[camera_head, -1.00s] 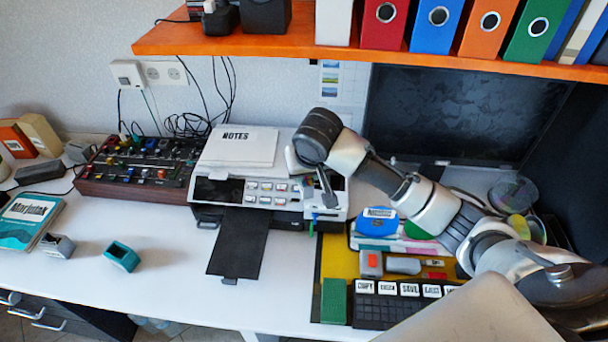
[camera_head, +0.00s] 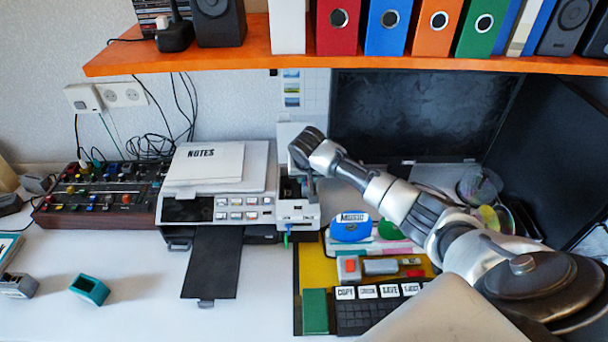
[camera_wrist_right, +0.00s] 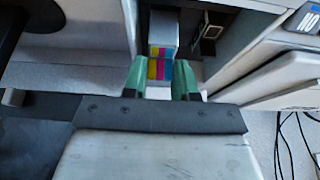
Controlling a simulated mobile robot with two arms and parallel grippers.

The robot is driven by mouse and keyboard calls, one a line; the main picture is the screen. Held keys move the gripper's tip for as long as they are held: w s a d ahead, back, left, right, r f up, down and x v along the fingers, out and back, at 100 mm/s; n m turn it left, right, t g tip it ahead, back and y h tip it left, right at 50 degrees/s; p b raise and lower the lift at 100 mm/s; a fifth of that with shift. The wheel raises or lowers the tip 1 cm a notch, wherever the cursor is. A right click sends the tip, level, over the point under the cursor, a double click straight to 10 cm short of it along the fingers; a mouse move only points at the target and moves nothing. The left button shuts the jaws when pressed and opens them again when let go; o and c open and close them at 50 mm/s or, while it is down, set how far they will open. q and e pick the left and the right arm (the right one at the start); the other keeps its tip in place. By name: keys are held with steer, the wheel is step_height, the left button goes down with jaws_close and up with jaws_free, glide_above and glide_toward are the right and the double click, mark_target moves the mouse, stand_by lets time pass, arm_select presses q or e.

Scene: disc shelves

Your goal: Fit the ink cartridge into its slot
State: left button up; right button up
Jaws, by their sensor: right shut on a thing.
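The white printer (camera_head: 185,180) stands on the desk in the head view, with an open bay (camera_head: 291,188) at its right end. My right gripper (camera_head: 311,190) is at this bay, with its fingers mostly hidden by the wrist. In the wrist view my right gripper (camera_wrist_right: 160,82) has green fingertips shut on the ink cartridge (camera_wrist_right: 166,71), which shows magenta, yellow and cyan stripes. The cartridge is between white printer walls. A pale part with similar stripes (camera_wrist_right: 162,51) is just beyond it; I cannot tell how far in the cartridge is. A dark opening (camera_wrist_right: 209,33) lies to its right. My left gripper is not in view.
An orange shelf (camera_head: 200,58) with binders runs above. A mixer (camera_head: 100,195) stands left of the printer, and a dark tray (camera_head: 212,262) extends in front.

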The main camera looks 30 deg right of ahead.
steer(key=o, duration=1)
steer(key=v, duration=1)
steer(key=shift+a+r, duration=0.1)
steer(key=shift+r, duration=0.3)
